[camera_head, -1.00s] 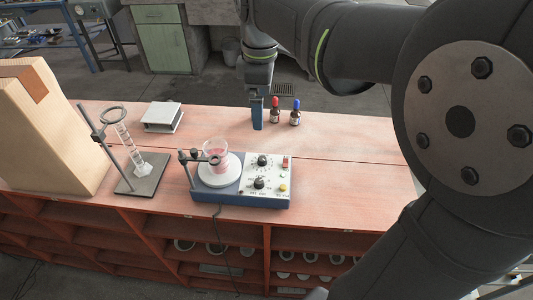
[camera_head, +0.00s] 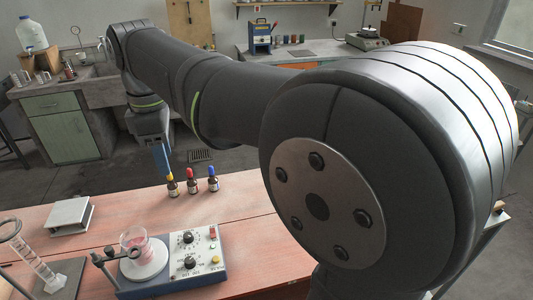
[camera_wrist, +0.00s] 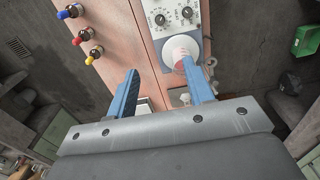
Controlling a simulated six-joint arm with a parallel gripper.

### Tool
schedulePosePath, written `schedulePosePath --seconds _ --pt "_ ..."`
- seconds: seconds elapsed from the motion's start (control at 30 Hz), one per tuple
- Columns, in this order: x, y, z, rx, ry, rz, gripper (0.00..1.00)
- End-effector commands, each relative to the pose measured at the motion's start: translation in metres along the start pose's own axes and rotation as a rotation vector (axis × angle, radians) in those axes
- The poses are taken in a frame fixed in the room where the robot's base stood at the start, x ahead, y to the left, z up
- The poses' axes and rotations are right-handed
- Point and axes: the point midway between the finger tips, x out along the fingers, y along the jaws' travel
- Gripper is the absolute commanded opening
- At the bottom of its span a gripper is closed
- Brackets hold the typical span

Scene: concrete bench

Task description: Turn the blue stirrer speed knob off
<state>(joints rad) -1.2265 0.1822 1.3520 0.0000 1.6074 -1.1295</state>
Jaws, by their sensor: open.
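The blue stirrer (camera_head: 172,284) stands on the bench, with a white control panel facing up. The panel carries two black knobs, one farther back (camera_head: 188,238) and one nearer (camera_head: 190,262). Their pointer settings are too small to read. Both knobs also show at the top of the wrist view, one at left (camera_wrist: 160,20) and one at right (camera_wrist: 187,12). A beaker of pink liquid (camera_head: 134,243) sits on the stirrer's round white plate. My gripper (camera_head: 161,158) is open and empty, above the bench behind the stirrer; its two blue fingers (camera_wrist: 160,68) are spread in the wrist view.
Yellow-, red- and blue-capped bottles (camera_head: 192,183) stand close to my gripper on the bench (camera_head: 240,208). A red switch and a yellow button (camera_head: 216,260) sit beside the knobs.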

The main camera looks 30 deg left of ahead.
Motion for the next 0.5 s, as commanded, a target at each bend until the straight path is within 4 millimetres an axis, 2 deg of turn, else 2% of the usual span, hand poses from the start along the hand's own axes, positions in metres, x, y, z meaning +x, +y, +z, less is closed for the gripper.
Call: schedulePosePath --seconds 0.13,0.23,0.5 --pt "0.002 0.0 0.0 0.051 0.0 0.0 0.44" --pt "0.008 0.0 0.0 0.171 -0.001 -0.001 0.44" --pt "0.029 0.001 -0.001 0.712 -0.001 -0.001 0.44"
